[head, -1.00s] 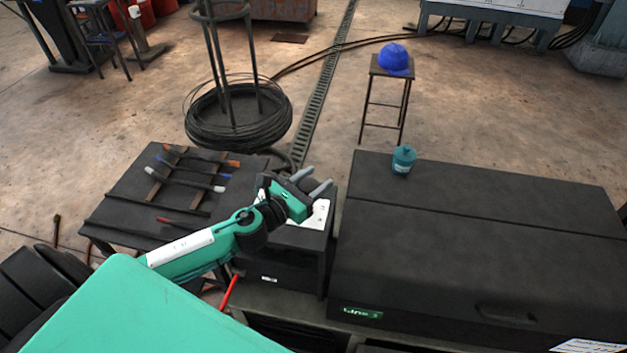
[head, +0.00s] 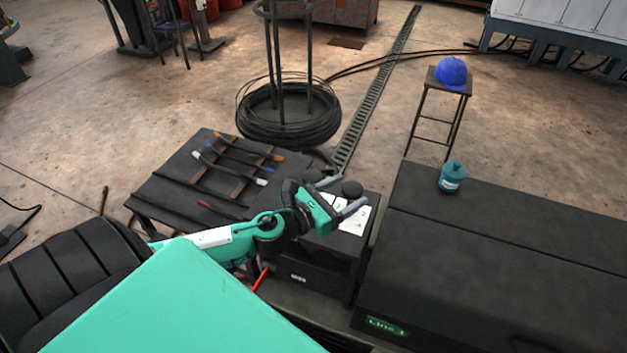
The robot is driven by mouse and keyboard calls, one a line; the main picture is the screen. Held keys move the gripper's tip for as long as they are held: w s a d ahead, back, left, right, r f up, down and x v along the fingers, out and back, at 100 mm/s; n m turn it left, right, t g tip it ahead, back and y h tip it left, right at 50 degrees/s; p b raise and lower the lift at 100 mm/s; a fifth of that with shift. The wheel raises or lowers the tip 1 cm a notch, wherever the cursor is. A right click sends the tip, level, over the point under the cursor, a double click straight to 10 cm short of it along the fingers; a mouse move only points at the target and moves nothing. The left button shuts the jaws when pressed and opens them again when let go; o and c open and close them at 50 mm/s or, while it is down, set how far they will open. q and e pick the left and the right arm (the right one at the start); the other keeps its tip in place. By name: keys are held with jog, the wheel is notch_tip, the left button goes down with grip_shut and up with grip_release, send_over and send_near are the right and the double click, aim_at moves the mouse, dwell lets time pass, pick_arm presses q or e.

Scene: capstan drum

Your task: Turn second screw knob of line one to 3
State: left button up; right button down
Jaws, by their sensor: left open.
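A black control box (head: 320,272) stands left of the long dark machine cover, with a white panel (head: 355,222) on its top. A round black knob (head: 352,188) shows at the panel's back edge, beside my gripper's fingers; another dark round shape (head: 313,177) is partly hidden behind the gripper. I cannot tell which is the second screw knob or read its setting. My left gripper (head: 341,194) is open over the box, its two grey fingers apart, and hides part of the panel. Whether it touches a knob is unclear. My right gripper is out of view.
The machine cover (head: 480,255) with a green "Line 1" label (head: 387,326) fills the right; a teal canister (head: 452,177) stands on it. A dark table (head: 170,195) with several brushes is at the left. A wire coil (head: 288,125) and a stool with a blue helmet (head: 452,72) stand behind.

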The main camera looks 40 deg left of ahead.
pick_arm(q)
jog(key=b+v, duration=0.3)
jog(key=v, duration=0.6)
jog(key=shift+s+b, duration=0.2)
jog(key=shift+b, duration=0.1)
jog(key=shift+a, duration=0.1)
